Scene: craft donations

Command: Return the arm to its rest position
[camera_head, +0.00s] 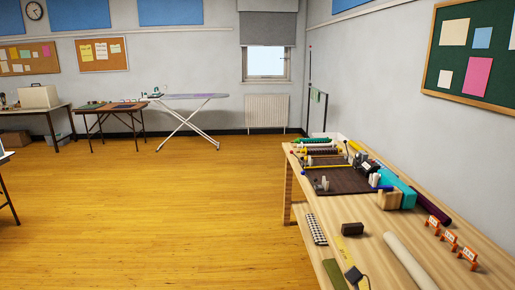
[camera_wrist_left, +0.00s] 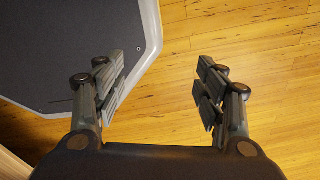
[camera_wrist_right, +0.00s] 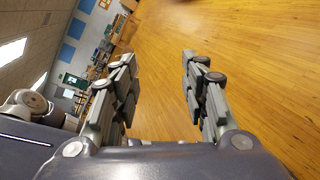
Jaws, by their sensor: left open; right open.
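My left gripper (camera_wrist_left: 160,92) shows in the left wrist view. Its fingers are wide apart with nothing between them, above the wooden floor and beside a dark panel with a grey rim that looks like my base. My right gripper (camera_wrist_right: 160,95) shows in the right wrist view. Its fingers are apart and empty, with open floor and a far wall of the room beyond. Neither gripper nor arm shows in the head view, so where they are relative to the craft table (camera_head: 330,229) cannot be told there.
The craft table at the right holds a dark brown mat (camera_head: 338,181), a teal box (camera_head: 397,185), a pale roll (camera_head: 408,262), small orange signs (camera_head: 449,240) and other items. An ironing board (camera_head: 190,97) and tables stand at the back. The wooden floor (camera_head: 190,200) is clear in the middle.

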